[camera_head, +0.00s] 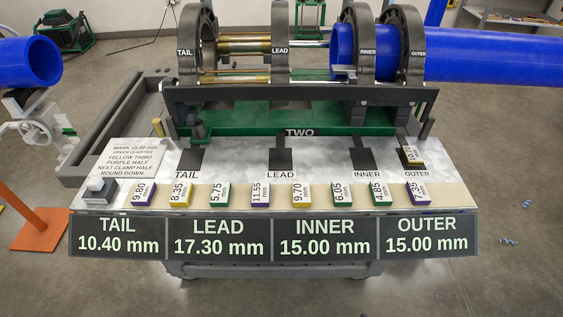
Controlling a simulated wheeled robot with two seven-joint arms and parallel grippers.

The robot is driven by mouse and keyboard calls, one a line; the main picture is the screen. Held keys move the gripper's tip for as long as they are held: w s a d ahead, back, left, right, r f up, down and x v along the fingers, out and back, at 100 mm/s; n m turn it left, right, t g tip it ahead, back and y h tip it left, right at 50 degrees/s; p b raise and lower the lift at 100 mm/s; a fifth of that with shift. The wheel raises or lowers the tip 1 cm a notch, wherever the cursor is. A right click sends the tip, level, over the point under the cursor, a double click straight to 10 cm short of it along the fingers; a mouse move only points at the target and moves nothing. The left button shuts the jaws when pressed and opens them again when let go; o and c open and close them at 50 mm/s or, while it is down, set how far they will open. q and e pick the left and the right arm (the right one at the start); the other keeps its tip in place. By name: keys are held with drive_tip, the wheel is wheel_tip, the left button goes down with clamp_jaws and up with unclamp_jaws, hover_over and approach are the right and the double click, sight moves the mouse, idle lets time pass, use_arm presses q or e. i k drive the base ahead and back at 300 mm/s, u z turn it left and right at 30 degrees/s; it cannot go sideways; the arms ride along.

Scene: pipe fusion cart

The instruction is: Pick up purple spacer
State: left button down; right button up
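Three purple spacers lie in the front row on the cart's tray: one marked 9.80 (140,194) at the left end, one marked 11.55 (260,194) near the middle, and one that seems to read 7.35 (418,194) at the right end. All three lie apart from their neighbours with white labels facing up. Which one the task means cannot be told. Neither of my grippers shows in the head view.
Yellow spacers (180,195) and green spacers (217,195) share the row. A dark-and-yellow spacer (411,157) sits at the OUTER pad. Dark clamps (362,45) and a blue pipe (490,70) stand behind. A small block (98,190) sits at the tray's left end.

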sight(144, 191)
drive_tip(key=z, duration=2.15)
drive_tip(key=k, duration=1.15)
drive_tip(key=u, duration=2.4)
drive_tip(key=i, duration=0.15)
drive_tip(key=z, duration=0.3)
